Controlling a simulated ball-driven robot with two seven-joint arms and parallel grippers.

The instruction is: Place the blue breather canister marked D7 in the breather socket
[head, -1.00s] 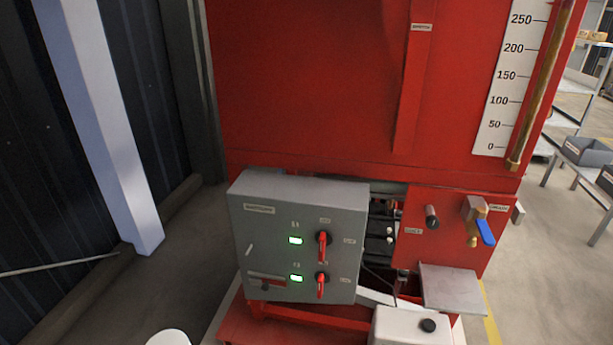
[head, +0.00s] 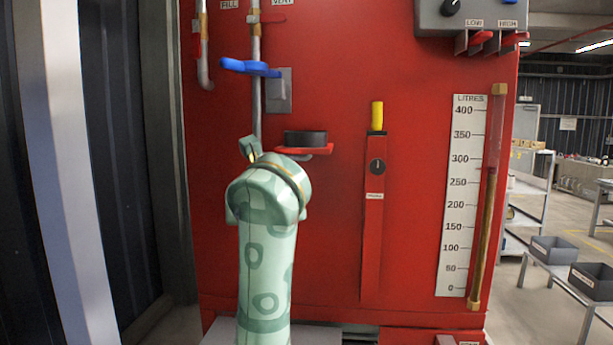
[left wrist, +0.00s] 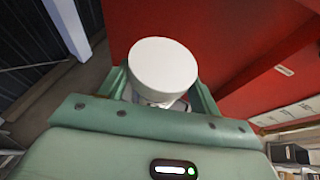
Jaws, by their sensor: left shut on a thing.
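My left gripper (left wrist: 160,92) is shut on a cylindrical thing with a round white end (left wrist: 163,66), seen between its green fingers in the left wrist view. No blue side and no D7 mark show on it. In the head view my green left arm rises from the bottom, left of centre, and its wrist hides most of the gripper and the held thing. A black round piece (head: 305,138) sits on a small red bracket (head: 304,151) just right of and above the wrist. I cannot tell whether it is the breather socket. My right gripper is out of view.
A blue valve handle (head: 250,68) on a vertical pipe is above the wrist. A yellow-tipped lever (head: 377,117) and a litre scale (head: 463,195) are to the right on the red tank (head: 330,240). A grey control box (head: 470,15) hangs top right. Shelves with grey bins (head: 553,249) stand far right.

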